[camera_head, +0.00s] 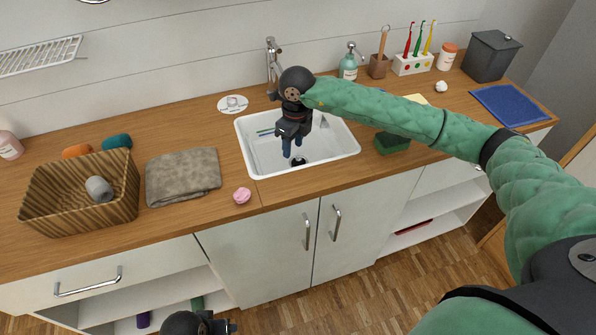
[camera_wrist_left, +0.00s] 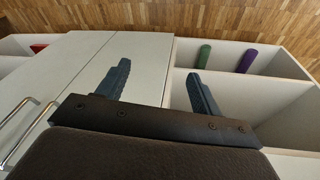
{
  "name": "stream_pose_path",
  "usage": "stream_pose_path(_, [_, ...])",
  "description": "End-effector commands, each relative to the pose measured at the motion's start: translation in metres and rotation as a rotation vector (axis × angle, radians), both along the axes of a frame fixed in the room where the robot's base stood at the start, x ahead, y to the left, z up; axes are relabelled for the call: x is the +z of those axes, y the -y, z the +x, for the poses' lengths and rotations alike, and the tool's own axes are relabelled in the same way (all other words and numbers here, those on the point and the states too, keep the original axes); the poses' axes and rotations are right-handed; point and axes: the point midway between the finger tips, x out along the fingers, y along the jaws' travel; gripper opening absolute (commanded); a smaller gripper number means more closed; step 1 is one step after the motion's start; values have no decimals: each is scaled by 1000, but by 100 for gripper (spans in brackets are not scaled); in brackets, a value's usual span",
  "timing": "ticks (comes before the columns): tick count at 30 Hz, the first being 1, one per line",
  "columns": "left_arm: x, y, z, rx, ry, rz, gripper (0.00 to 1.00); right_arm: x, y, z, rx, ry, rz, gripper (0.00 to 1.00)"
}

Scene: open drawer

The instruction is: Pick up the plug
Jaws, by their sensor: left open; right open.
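A small dark round piece (camera_head: 299,161), which looks like the plug or the drain, is on the floor of the white sink (camera_head: 352,152). I cannot tell whether it is seated in the drain. My right gripper (camera_head: 293,152) points down into the sink just above the dark piece. Its blue fingers are apart with nothing visible between them, and it partly hides the sink floor. My left gripper shows in the left wrist view (camera_wrist_left: 158,70), open and empty, in front of the cabinet doors. Only part of it shows at the bottom of the head view (camera_head: 228,327).
The faucet (camera_head: 272,62) stands behind the sink. Thin coloured sticks (camera_head: 265,132) lie in its left part. Door handles (camera_head: 336,223) protrude below.

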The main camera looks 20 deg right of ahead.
Motion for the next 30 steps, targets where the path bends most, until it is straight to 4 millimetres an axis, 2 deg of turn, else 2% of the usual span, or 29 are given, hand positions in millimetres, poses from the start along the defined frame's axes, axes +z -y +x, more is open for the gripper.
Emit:
stream_pose_path(1, [8,0,-3,-1,6,-5,66,-7,6,2,-5,3,-23,44])
stream_pose_path(6, [31,-1,-9,-3,8,-10,66,-10,17,6,-15,7,-66,44])
stream_pose_path(17, [46,-10,-14,6,-18,12,66,-36,18,5,-16,6,-68,44])
stream_pose_path(25, [70,-28,-23,26,-66,50,66,-61,19,2,-16,5,-67,44])
stream_pose_path(30, [46,-26,-16,25,-71,55,66,-80,19,3,-16,5,-67,44])
